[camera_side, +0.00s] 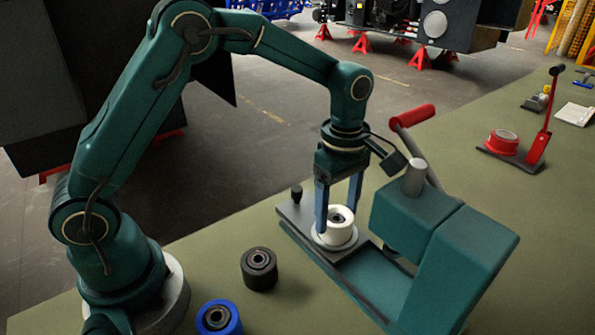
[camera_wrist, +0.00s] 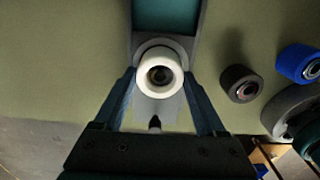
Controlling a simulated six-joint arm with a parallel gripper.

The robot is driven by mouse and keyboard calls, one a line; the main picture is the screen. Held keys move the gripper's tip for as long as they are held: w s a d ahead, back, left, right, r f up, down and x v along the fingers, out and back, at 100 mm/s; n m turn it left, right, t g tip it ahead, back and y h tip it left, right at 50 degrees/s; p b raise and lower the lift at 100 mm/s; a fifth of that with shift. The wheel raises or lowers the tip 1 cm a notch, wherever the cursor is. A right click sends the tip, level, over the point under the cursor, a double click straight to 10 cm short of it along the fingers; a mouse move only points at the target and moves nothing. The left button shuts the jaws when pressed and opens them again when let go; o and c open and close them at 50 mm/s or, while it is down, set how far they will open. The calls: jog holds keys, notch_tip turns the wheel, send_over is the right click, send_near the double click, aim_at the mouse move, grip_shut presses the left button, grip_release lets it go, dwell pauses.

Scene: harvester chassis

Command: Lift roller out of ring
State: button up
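The white roller (camera_side: 341,228) stands upright on the slide plate of the green press, with a pale ring (camera_side: 322,243) around its base. In the wrist view the roller (camera_wrist: 160,74) shows from above with its dark bore, and the grey ring (camera_wrist: 160,43) shows behind it. My gripper (camera_side: 338,212) points straight down with one finger on each side of the roller. In the wrist view its fingers (camera_wrist: 160,80) look spread, with narrow gaps to the roller. The ring's lower part and the fingertips' far sides are partly hidden.
The green press (camera_side: 445,250) with a red-handled lever stands close to the right of my gripper. A black roller (camera_side: 259,269) and a blue roller (camera_side: 218,318) stand on the table at front left. A small black knob (camera_side: 296,193) rises from the plate's end. A red clamp (camera_side: 515,145) stands far right.

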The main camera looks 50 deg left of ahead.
jog(key=shift+c, duration=0.6)
jog(key=shift+r, duration=3.5)
